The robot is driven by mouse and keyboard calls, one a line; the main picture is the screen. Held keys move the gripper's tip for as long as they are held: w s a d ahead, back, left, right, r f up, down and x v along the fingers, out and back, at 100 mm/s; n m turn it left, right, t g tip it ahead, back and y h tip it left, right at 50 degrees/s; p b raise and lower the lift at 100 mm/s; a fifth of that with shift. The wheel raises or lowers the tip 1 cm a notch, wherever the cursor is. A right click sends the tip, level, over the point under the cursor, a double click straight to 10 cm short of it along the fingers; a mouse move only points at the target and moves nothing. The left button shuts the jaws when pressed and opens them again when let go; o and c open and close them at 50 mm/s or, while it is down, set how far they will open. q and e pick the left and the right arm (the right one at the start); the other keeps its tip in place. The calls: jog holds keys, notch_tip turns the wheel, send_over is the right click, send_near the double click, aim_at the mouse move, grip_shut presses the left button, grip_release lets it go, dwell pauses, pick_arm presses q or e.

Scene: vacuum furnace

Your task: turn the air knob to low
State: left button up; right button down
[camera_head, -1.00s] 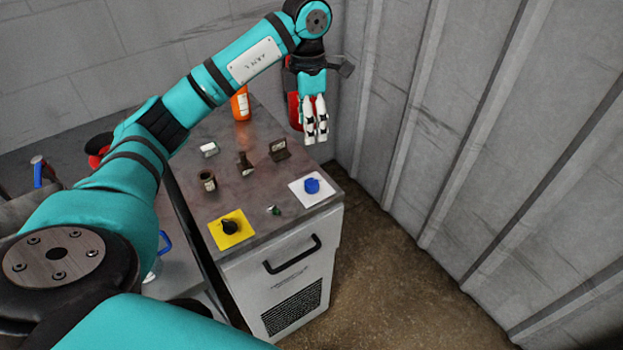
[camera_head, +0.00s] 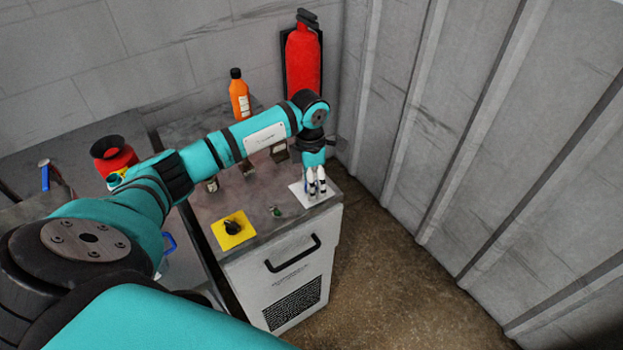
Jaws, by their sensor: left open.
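My left gripper (camera_head: 317,190) is open and points down over the white square plate (camera_head: 322,199) at the right front corner of the furnace cabinet's top. The blue knob on that plate is hidden behind the gripper's fingers. I cannot tell whether the fingers touch it or stand around it. A black knob (camera_head: 233,227) sits on a yellow square plate (camera_head: 228,241) at the left front of the same top. I cannot read which knob is marked air. My right gripper is not in view.
A small green switch (camera_head: 276,211) sits between the two plates. Gauges stand behind, partly covered by my left arm. An orange bottle (camera_head: 239,98) and a red extinguisher (camera_head: 303,62) are at the back. A ribbed wall (camera_head: 450,140) is close on the right.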

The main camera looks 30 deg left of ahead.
pick_arm(q)
jog(key=c, duration=1.1)
jog(key=shift+c, duration=0.2)
jog(key=n+b, duration=0.1)
jog(key=n, duration=0.5)
jog(key=shift+n, duration=0.3)
jog(key=n, duration=0.3)
jog(key=shift+n+t, duration=0.3)
jog(key=shift+n, duration=1.8)
